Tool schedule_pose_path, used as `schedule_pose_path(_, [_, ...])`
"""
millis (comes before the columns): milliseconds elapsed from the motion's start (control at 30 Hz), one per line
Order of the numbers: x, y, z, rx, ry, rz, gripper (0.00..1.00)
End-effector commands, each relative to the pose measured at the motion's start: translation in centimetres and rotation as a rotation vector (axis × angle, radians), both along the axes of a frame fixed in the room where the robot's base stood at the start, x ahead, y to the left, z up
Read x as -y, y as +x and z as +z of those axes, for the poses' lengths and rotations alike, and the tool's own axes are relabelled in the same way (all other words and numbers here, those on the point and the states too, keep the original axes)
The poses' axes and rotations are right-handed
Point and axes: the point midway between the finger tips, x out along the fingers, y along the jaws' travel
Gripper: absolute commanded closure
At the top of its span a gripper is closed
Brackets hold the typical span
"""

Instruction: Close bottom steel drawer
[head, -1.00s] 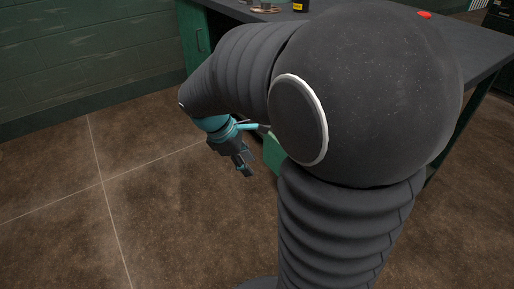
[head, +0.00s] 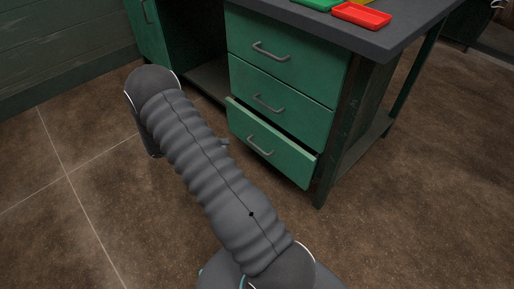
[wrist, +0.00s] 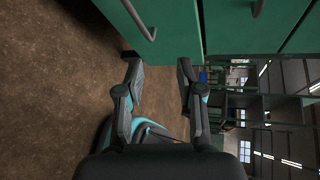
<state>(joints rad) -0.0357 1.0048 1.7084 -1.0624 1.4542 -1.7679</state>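The bottom drawer (head: 285,155) of the green desk is pulled out a little, with its top edge standing proud of the drawers above. It has a grey bar handle (head: 260,146). In the wrist view, turned on its side, the bottom drawer's front (wrist: 178,28) fills the top middle, with its handle (wrist: 139,20) to the left. My gripper (wrist: 157,63) is open and empty, its two fingers spread before that front. I cannot tell whether they touch it. In the head view my arm hides most of the gripper; only a small tip shows left of the drawer.
The middle drawer (head: 272,98) and top drawer (head: 280,48) look shut. A desk leg (head: 325,178) stands right of the drawers. A red tray (head: 362,15) and a green tray (head: 312,4) lie on the desktop. The brown floor (head: 400,220) in front is clear.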

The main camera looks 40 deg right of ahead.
Motion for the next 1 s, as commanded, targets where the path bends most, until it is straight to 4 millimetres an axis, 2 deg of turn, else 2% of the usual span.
schedule_pose_path(33, [0.2, 0.1, -1.5, -0.065, -0.008, 0.029, 0.63])
schedule_pose_path(100, [0.5, 0.3, -3.0, -0.142, -0.015, 0.066, 0.63])
schedule_pose_path(300, [0.9, 0.5, -5.6, -0.273, -0.029, 0.125, 0.63])
schedule_pose_path(433, [1.5, 0.3, -6.0, -0.295, -0.031, 0.132, 0.63])
schedule_pose_path(567, [2.8, -0.1, -6.3, -0.294, -0.031, 0.131, 0.63])
schedule_pose_path(1000, [10.3, -2.7, -7.7, -0.293, -0.029, 0.129, 0.63])
